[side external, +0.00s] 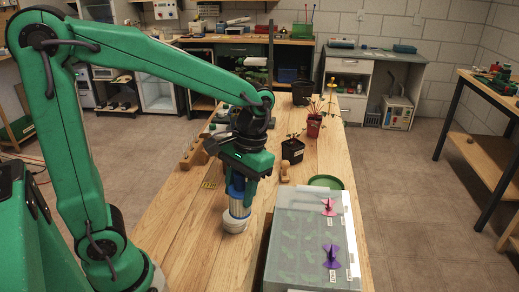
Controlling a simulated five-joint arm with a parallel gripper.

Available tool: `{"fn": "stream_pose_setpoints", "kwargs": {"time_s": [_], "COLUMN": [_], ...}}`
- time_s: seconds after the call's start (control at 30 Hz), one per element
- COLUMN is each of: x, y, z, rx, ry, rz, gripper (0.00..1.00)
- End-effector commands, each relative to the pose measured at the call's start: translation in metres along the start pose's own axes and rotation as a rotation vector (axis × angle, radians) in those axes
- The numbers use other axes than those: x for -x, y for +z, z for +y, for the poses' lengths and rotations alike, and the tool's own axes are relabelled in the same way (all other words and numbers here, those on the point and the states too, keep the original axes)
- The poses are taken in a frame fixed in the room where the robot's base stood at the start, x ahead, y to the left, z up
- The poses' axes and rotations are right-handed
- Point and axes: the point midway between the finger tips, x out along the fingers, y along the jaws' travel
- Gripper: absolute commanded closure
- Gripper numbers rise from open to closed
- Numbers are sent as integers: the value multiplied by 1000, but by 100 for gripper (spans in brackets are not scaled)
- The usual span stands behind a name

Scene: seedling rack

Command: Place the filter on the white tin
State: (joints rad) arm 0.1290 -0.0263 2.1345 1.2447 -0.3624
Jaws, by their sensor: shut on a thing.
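My gripper (240,183) points down over the wooden bench and is shut on the filter (239,207), a blue and white upright cylinder. The white tin (235,224) is a low, round, pale thing on the bench directly below the filter. The filter's lower end is at the tin's top, and I cannot tell whether they touch or a small gap is left. My gripper hides the filter's upper part.
A clear-lidded box (305,245) with pink and purple clips stands close on the right, with a green saucer (326,182) behind it. A black plant pot (292,151) and a wooden rack (193,152) stand farther back. The bench left of the tin is clear.

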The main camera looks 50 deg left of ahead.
Motion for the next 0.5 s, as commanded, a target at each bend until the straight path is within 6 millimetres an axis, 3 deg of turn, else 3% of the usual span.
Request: {"fn": "stream_pose_setpoints", "kwargs": {"time_s": [0.5], "x": [-40], "y": [-50], "z": [-59], "rx": [5], "ry": [46], "rz": [-24], "gripper": [83]}}
